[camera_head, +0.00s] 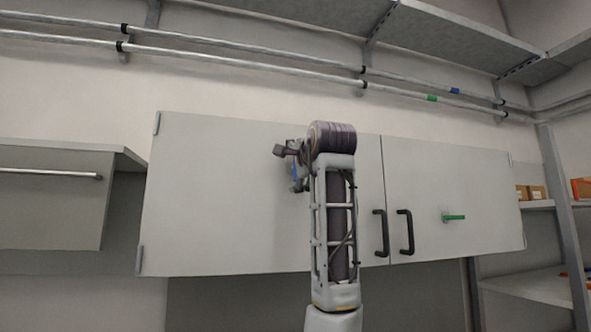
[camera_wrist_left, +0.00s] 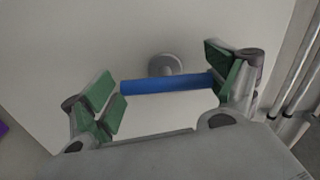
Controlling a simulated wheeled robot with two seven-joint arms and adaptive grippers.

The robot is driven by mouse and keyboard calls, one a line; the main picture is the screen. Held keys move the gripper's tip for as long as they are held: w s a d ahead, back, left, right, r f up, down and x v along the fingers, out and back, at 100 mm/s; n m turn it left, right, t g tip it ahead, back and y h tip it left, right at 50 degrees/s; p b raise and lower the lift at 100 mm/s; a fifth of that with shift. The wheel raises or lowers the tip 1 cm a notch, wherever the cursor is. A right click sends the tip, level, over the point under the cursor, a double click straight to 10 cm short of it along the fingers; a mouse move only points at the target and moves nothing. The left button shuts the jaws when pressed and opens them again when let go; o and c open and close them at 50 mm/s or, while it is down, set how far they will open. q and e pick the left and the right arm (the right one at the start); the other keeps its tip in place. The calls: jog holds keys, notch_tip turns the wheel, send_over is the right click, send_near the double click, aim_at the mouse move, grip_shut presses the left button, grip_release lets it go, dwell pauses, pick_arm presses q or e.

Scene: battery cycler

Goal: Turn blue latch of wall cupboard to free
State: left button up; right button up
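The wall cupboard (camera_head: 220,200) has two pale grey doors, both closed. The blue latch (camera_wrist_left: 165,85) is a blue bar in front of a round grey mount (camera_wrist_left: 165,65) on the door face. In the head view only a sliver of the latch (camera_head: 295,172) shows, beside my left gripper (camera_head: 288,152). In the left wrist view my left gripper (camera_wrist_left: 168,82) is spread wide, its green pads near either end of the bar. I cannot tell whether the pads touch it. My right gripper is not in view.
The right door has a green latch (camera_head: 454,217). Two black handles (camera_head: 381,232) (camera_head: 405,232) flank the door seam. Pipes (camera_head: 240,62) and a shelf (camera_head: 470,40) run above. Another cupboard (camera_head: 50,205) is at left, and shelving with boxes (camera_head: 537,192) at right.

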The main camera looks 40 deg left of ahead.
pick_arm(q)
jog(key=v, duration=1.2)
dwell(0.3)
dwell(0.5)
